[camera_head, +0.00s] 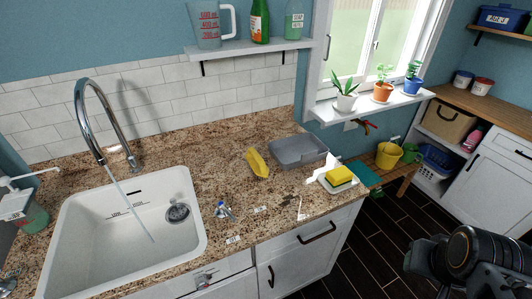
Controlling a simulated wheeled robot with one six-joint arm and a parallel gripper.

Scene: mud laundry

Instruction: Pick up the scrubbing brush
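A yellow, elongated object (258,163) lies on the granite counter between the sink and a grey tray; it looks like the scrubbing brush, but its bristles cannot be made out. A yellow sponge (339,175) sits on a small white dish (325,184) near the counter's right end. The dark end of my arm with my gripper (415,264) is at the lower right, over the floor and well apart from the yellow object. Its fingers are too dark and cut off to tell whether they are open.
A white sink (80,225) with a tall chrome faucet (82,115) is at left. The grey tray (300,150) stands right of the yellow object. A small metal-and-blue item (223,210) lies near the front edge. Potted plants line the windowsill (370,108). A shelf (250,47) hangs above.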

